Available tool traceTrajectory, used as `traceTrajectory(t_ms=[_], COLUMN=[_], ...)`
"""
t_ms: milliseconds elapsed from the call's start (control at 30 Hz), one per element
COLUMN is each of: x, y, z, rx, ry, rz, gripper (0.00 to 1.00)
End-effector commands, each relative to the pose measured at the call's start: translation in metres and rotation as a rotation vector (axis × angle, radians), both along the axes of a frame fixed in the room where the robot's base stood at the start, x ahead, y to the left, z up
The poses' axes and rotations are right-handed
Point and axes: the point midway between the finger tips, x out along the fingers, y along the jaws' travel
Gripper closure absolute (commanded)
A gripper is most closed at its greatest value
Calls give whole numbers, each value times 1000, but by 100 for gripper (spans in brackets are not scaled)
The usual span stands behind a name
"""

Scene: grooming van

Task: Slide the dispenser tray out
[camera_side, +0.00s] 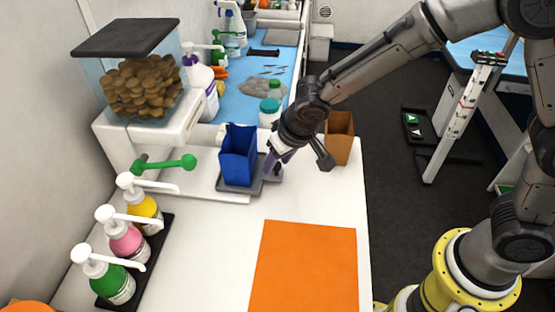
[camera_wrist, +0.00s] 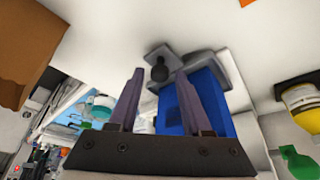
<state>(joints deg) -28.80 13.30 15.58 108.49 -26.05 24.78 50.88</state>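The dispenser (camera_side: 148,125) has a clear hopper of brown pieces above a white body. Its grey dispenser tray (camera_side: 257,188) lies low on the white base, with a blue bin (camera_side: 238,158) standing on it. In the wrist view, the tray (camera_wrist: 205,58) has a dark knob (camera_wrist: 160,73) on its outer end, and the blue bin (camera_wrist: 213,105) shows behind the right finger. My gripper (camera_side: 274,160) is just right of the blue bin, above the tray's outer end. In the wrist view my gripper (camera_wrist: 157,76) has its fingers apart, with the knob between them; contact is unclear.
A green lever (camera_side: 165,163) sticks out from the dispenser. A brown bin (camera_side: 339,142) stands close behind my gripper. Several pump bottles (camera_side: 128,240) stand in a black holder at front left. An orange mat (camera_side: 303,268) lies in front; the white counter between is clear.

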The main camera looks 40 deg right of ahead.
Motion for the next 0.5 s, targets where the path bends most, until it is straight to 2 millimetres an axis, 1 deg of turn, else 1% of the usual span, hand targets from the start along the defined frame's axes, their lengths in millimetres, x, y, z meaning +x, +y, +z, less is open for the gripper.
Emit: traceTrajectory(t_ms=[333, 433, 500], x=[-1, -3, -5], y=[0, 0, 0], z=[0, 6, 14], rx=[-1, -1, -1], ry=[1, 0, -2], rz=[1, 1, 2], gripper=[41, 41, 41])
